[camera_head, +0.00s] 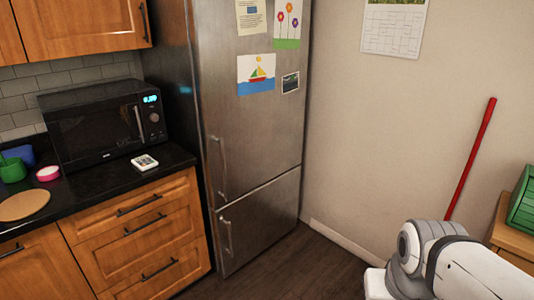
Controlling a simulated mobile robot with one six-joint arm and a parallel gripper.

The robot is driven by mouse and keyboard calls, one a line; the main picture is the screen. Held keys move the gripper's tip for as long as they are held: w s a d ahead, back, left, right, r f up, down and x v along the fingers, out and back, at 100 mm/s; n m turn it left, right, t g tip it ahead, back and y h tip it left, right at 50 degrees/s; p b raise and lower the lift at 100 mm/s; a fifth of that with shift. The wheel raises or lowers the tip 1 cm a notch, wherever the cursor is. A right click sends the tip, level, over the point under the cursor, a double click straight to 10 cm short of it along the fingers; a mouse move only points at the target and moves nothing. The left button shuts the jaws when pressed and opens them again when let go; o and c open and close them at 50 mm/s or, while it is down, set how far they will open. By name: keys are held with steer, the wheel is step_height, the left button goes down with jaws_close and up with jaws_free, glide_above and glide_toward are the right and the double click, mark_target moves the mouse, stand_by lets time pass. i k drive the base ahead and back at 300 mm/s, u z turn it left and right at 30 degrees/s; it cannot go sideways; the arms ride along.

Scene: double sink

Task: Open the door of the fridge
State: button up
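The fridge (253,130) is a tall stainless steel unit in the middle of the view, with a large upper door and a smaller lower door (262,222). Both doors look shut. The upper door has a vertical handle (217,165) low on its left edge. The lower door has a shorter handle (227,236) near its upper left. Papers and drawings, one with a sailboat (256,74), hang on the upper door. A white part of my arm shows at the lower right, well apart from the fridge. My gripper is not in view.
A counter (90,184) with a black microwave (100,122) and wooden drawers stands left of the fridge. A wooden stand (508,232) with a green object and a red pole (470,158) are at the right. Dark floor (290,262) before the fridge is clear.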

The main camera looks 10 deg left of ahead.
mark_target(248, 141)
steer(key=u, duration=0.05)
steer(key=i, duration=0.75)
steer(key=u, duration=0.7)
steer(key=i, duration=0.5)
steer(key=u, duration=0.4)
